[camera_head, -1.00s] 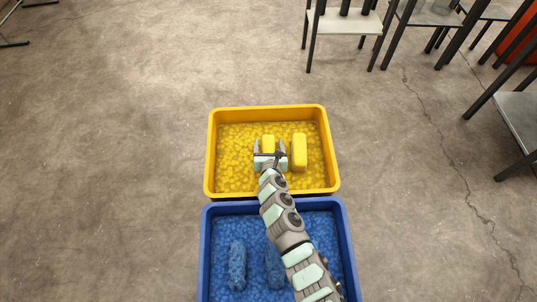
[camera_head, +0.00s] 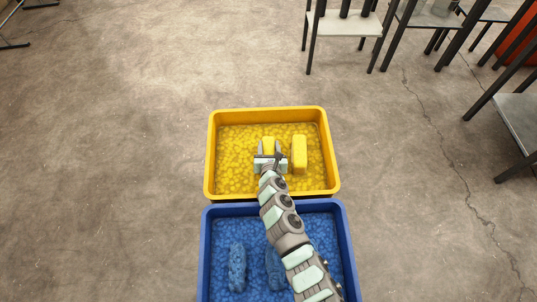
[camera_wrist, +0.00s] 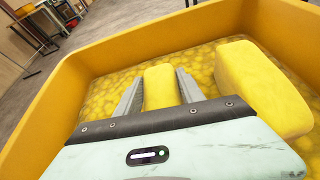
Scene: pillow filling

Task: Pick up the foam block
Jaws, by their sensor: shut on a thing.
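A yellow foam block (camera_head: 268,144) stands in the yellow bin, between the fingers of my gripper (camera_head: 269,148). In the wrist view the block (camera_wrist: 161,86) sits between the two grey ridged fingers of my gripper (camera_wrist: 160,88), which are shut on it. Its lower part is hidden behind the gripper body. A second yellow foam block (camera_head: 299,153) lies just to the right, apart from my gripper; it also shows large in the wrist view (camera_wrist: 262,88).
The yellow bin (camera_head: 211,150) is filled with yellow pieces, and its walls surround my gripper. A blue bin (camera_head: 206,245) with blue pieces and blue rolls adjoins it in front. Tables and chairs stand at the far right.

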